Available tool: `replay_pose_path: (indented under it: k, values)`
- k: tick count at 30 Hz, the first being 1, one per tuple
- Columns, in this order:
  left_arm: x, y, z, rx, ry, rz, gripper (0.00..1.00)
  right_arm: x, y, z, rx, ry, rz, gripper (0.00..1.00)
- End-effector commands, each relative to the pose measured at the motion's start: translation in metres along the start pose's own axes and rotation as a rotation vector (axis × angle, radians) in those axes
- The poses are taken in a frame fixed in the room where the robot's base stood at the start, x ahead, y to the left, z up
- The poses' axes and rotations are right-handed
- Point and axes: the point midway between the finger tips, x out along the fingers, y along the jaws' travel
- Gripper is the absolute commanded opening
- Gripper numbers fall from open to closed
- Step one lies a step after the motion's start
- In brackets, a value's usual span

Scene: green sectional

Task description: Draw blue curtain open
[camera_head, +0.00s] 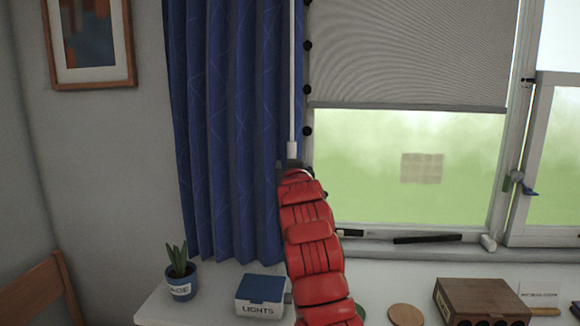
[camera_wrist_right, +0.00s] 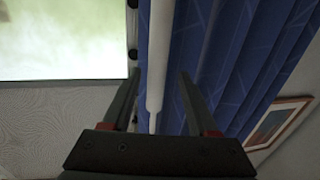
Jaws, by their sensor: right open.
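The blue curtain (camera_head: 225,130) hangs in folds at the left of the window, its right edge near the window's left side. A thin white rod (camera_head: 292,80) hangs down along that edge and ends in a thicker white grip. My red right arm reaches up from below, with its gripper (camera_head: 293,165) at the rod's lower end. In the right wrist view, my right gripper (camera_wrist_right: 158,75) is open, with the white rod (camera_wrist_right: 159,50) between its two fingers, and the curtain (camera_wrist_right: 225,60) lies to the right. Whether a finger touches the rod is unclear. My left gripper is out of view.
A grey roller blind (camera_head: 410,50) covers the upper window. Below stands a white surface (camera_head: 165,307) with a potted plant (camera_head: 181,283), a blue-lidded LIGHTS box (camera_head: 260,294) close to my arm, and a brown wooden box (camera_head: 482,298). Black knobs (camera_head: 307,131) line the window's left edge.

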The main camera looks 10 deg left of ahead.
Motion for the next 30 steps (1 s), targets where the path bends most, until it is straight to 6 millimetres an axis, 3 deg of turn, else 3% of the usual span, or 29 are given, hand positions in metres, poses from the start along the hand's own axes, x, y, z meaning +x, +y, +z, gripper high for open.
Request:
replay_pose_path:
  k: [21, 30]
  values:
    - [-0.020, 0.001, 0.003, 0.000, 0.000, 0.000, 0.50, -0.119, -0.002, 0.000, 0.003, 0.006, -0.004, 0.59]
    - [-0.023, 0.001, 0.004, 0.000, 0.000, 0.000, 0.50, -0.146, -0.002, 0.001, 0.000, 0.000, -0.003, 0.59]
